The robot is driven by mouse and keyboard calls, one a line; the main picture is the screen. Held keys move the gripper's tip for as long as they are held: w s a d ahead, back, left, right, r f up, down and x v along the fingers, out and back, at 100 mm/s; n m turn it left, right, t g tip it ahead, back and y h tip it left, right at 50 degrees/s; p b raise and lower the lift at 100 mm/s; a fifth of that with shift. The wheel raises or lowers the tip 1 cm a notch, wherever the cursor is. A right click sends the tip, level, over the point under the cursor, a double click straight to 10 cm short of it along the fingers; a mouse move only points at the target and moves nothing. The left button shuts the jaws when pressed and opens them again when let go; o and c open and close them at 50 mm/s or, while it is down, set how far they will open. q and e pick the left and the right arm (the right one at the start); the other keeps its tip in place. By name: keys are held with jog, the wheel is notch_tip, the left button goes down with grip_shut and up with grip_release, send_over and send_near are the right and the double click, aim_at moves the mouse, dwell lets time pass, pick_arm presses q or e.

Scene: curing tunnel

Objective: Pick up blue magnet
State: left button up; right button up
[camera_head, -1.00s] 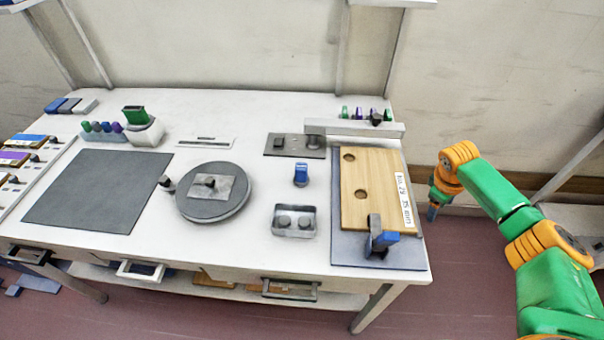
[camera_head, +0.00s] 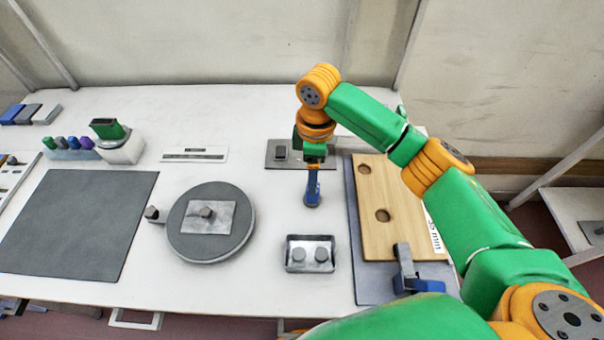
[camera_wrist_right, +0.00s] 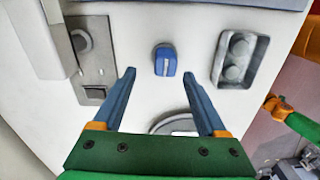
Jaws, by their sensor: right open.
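The blue magnet (camera_wrist_right: 165,60) is a small rounded block with a pale label, standing on the white table. In the right wrist view it lies just beyond and between the fingertips of my right gripper (camera_wrist_right: 159,78), which is open and empty. In the head view my right gripper (camera_head: 313,172) points down at the blue magnet (camera_head: 312,200) and partly covers it. I cannot tell the exact height gap there. My left gripper is out of view.
A metal tray with two dark knobs (camera_head: 288,262) stands close in front of the magnet. A grey plate (camera_head: 272,160) is behind it, a round turntable (camera_head: 180,242) to the left. A wooden board (camera_head: 375,225) with a blue-handled clamp (camera_head: 415,285) is to the right.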

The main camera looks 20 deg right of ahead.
aim_at(310, 201)
jog(key=f, duration=0.3)
jog(key=s+f+p, duration=0.1)
jog(key=f, duration=0.2)
jog(key=shift+s, duration=0.15)
jog(key=shift+w+a+f, duration=0.1)
jog(key=shift+w+f, duration=0.15)
jog(key=shift+f, duration=0.05)
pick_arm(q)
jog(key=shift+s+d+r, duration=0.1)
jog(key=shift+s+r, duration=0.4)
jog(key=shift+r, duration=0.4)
pick_arm(e)
grip_shut()
